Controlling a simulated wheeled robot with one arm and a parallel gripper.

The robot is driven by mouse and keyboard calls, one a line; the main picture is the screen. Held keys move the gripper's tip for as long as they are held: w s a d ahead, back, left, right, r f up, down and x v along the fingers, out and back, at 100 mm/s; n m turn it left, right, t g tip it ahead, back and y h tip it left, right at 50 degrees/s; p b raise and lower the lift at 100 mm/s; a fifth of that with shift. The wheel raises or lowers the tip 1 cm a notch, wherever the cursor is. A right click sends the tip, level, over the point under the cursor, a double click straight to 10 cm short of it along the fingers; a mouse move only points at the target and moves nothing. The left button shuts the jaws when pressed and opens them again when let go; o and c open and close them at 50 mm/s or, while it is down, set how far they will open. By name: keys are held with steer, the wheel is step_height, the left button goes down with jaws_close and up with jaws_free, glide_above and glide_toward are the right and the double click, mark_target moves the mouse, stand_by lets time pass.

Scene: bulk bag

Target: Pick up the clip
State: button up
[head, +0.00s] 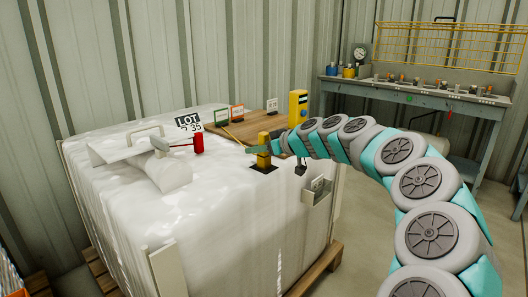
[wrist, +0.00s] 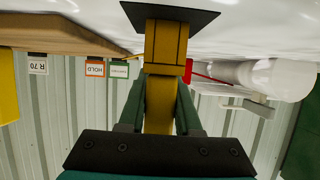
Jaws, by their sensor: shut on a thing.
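My gripper (head: 264,150) is shut on a yellow upright block (head: 264,160) with a black square plate (wrist: 170,17) at its foot. The wrist view is upside down and shows the green fingers on both sides of the yellow block (wrist: 160,95). The plate is at the white bag's top; I cannot tell whether it touches. A small red piece (head: 198,143) stands left of my gripper, with a thin red line to the white spout; it also shows in the wrist view (wrist: 188,72), partly hidden. Which piece is the clip is not clear from the pictures.
The bulk bag (head: 130,215) sits on a wooden pallet, its white spout (head: 160,145) lying on top. A wooden board (head: 262,124) with small signs and a yellow box (head: 298,108) are behind. A workbench (head: 420,98) stands at the back right.

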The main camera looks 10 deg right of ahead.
jaws_close()
stand_by(0.3)
